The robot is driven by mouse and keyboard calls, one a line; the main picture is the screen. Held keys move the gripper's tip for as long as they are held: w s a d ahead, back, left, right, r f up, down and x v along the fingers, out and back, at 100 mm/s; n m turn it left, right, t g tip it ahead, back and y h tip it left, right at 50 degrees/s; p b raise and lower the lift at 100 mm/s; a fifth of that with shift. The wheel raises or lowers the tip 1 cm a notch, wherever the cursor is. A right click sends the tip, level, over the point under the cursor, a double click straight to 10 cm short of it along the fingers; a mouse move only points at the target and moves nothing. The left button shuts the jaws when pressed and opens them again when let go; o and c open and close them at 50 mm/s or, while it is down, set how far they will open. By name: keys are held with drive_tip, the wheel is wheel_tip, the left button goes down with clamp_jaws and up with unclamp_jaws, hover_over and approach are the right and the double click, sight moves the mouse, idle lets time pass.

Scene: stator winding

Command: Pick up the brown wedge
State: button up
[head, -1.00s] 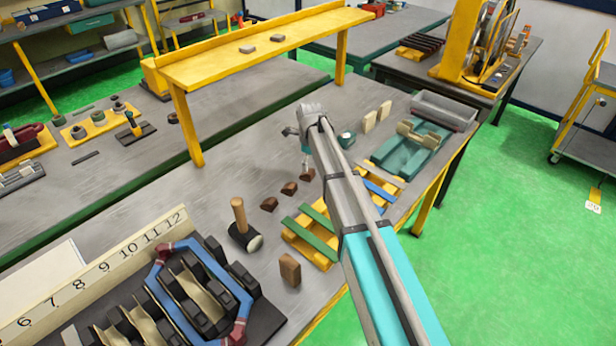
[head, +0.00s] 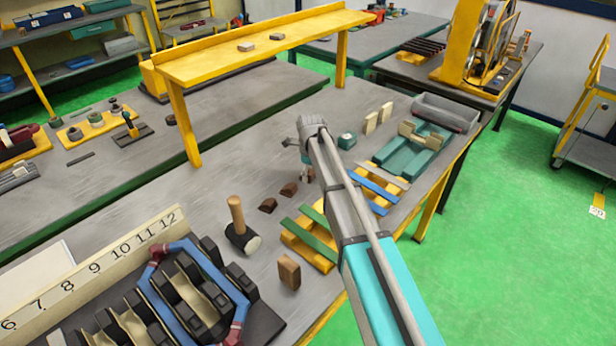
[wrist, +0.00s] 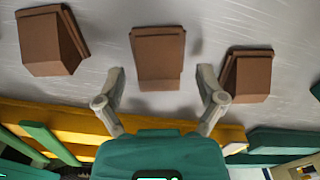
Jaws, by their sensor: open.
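Three brown wedges lie in a row on the grey bench. In the wrist view, the middle wedge (wrist: 158,55) lies ahead, between the lines of my two fingers. One wedge (wrist: 50,42) is to its left and another (wrist: 247,75) to its right, close to the right finger. My gripper (wrist: 160,76) is open, with nothing held. In the head view, two wedges (head: 268,205) (head: 289,189) show clearly; the third is mostly hidden by my gripper (head: 305,168), which hangs just over that end of the row.
A mallet (head: 243,238) and a brown block (head: 289,271) stand nearer. A yellow rack with green and blue strips (head: 303,250) lies beside the wedges. A teal fixture (head: 411,150) is farther right. Bench left of the wedges is clear.

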clamp_jaws()
idle(0.5)
drive_tip(key=shift+r, duration=0.2)
wheel_tip(320, 180, up, 2)
drive_tip(key=p, duration=0.2)
drive_tip(key=shift+p, duration=0.3)
drive_tip(key=s+a+r+p, duration=0.1)
drive_tip(key=s+r+p, duration=0.9)
drive_tip(key=s, duration=0.4)
drive_tip(key=shift+r, duration=0.3)
drive_tip(key=shift+s+d, duration=0.1)
idle(0.6)
